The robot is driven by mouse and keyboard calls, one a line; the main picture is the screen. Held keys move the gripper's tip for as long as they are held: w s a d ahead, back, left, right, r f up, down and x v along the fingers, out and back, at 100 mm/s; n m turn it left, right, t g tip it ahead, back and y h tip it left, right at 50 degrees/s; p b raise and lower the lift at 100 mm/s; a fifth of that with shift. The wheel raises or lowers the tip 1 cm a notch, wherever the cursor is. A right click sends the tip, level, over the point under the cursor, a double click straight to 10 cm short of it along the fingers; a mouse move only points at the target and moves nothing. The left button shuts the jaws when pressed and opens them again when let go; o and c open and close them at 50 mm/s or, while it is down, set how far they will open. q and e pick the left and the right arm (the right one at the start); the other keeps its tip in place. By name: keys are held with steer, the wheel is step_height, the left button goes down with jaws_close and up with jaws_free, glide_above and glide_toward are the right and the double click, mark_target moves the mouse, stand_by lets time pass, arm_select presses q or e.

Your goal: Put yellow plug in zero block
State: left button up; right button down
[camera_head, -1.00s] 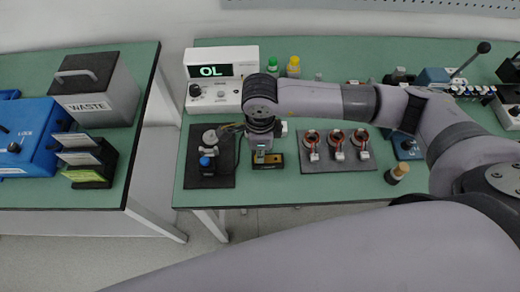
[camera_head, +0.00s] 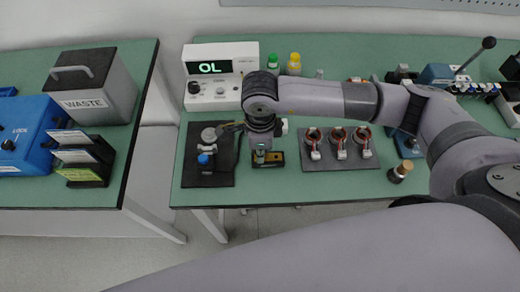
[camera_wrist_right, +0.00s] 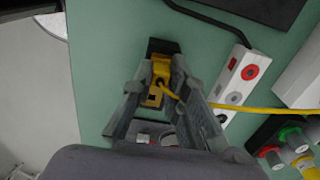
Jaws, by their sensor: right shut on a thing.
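My right gripper (camera_wrist_right: 168,100) is shut on the yellow plug (camera_wrist_right: 161,72), with the plug between its fingertips. A yellow cable (camera_wrist_right: 240,107) trails from the plug to the right. The small dark block with a brass-yellow plate, apparently the zero block (camera_wrist_right: 163,46), lies directly under the plug. In the head view the block (camera_head: 277,158) is on the green bench near its front edge, with my right gripper (camera_head: 261,155) over its left part. The fingers hide the contact, so I cannot tell whether the plug is in the block. My left gripper is out of view.
A meter reading OL (camera_head: 221,68) stands behind. A dark mat (camera_head: 222,177) with a blue-knobbed fixture lies left; another mat (camera_head: 340,178) with copper-coloured stators lies right. A white strip with red and dark sockets (camera_wrist_right: 240,75) is beside the gripper.

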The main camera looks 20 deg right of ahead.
steer(key=c, duration=1.5)
jaws_free()
step_height(320, 180, up, 12)
